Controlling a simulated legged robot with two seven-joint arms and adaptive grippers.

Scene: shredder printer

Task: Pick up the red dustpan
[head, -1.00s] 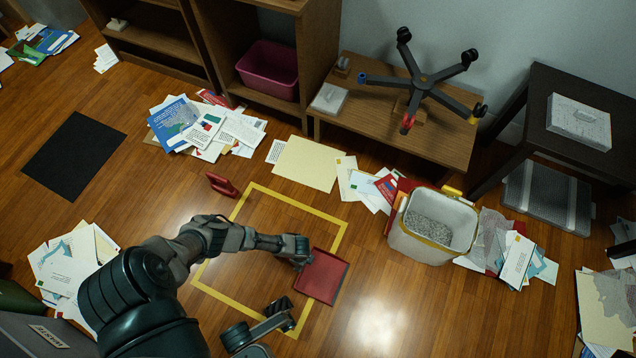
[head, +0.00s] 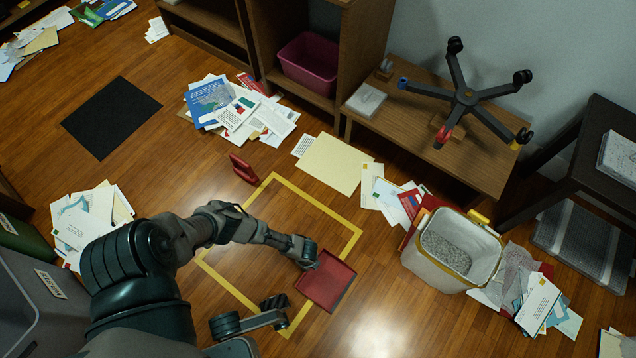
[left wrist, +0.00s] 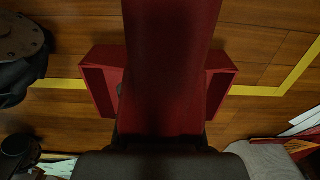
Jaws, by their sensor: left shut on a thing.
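The red dustpan (head: 327,282) is over the right edge of the yellow floor outline in the head view. I cannot tell whether it touches the floor. My left gripper (head: 305,257) is at the dustpan's upper-left end, shut on its handle. In the left wrist view the red handle (left wrist: 170,70) fills the middle, with the pan's sides (left wrist: 100,85) showing to either side behind it. The fingertips are mostly hidden. A dark jointed part of mine (head: 250,321) lies below left of the pan; its gripper state is unclear.
A small red object (head: 243,168) stands at the outline's upper corner. A white bin of shreds (head: 432,269) stands right of the dustpan. Paper piles (head: 238,112) lie around. A wooden bench (head: 480,168) holds an upturned chair base (head: 466,97). Floor inside the outline is mostly bare.

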